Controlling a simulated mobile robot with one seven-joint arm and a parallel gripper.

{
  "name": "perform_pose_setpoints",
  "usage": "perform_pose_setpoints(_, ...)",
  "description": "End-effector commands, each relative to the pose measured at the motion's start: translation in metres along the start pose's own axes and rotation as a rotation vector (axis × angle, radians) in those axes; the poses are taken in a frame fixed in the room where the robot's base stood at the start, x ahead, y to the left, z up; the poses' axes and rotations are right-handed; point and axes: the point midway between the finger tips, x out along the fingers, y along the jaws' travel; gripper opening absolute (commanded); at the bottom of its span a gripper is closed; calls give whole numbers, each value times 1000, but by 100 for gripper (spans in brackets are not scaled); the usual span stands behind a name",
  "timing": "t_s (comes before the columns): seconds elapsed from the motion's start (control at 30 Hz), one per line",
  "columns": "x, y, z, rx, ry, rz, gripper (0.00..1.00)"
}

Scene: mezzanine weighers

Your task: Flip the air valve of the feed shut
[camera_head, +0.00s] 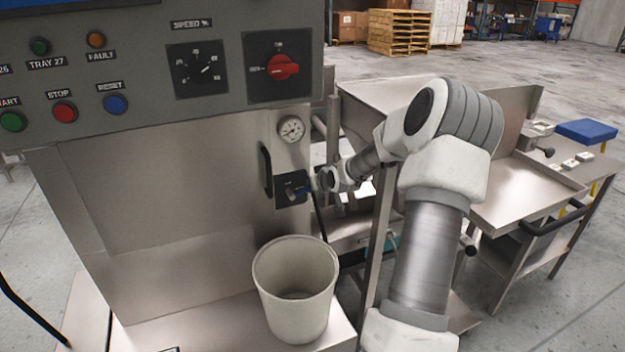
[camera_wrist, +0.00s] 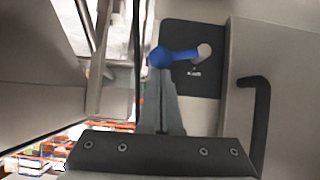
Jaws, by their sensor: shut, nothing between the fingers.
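The air valve is a dark plate with a blue lever on the machine's side panel. In the head view the plate (camera_head: 283,191) sits below the pressure gauge, and the blue lever (camera_head: 298,190) is partly hidden by my wrist. In the wrist view the blue lever (camera_wrist: 178,56) lies across the dark plate (camera_wrist: 196,84), its round knob end to the left and its pivot to the right. My gripper (camera_wrist: 160,80) is shut and empty, its tips right at the knob end. I cannot tell whether they touch it. In the head view my gripper is mostly hidden.
A black handle (camera_head: 265,170) stands left of the valve, and the gauge (camera_head: 291,129) is above it. A white bin (camera_head: 296,290) stands on the ledge below. A red rotary switch (camera_head: 283,67) is on the control panel. A metal hopper and table (camera_head: 520,195) are at right.

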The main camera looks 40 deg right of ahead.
Motion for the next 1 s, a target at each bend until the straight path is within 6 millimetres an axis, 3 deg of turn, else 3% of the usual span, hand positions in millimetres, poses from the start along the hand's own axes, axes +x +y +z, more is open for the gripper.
perform_pose_setpoints(0.33, -9, 1, -13, -1, 0, 1, 0)
perform_pose_setpoints(1.0, -11, -2, -19, -2, 1, 1, 0)
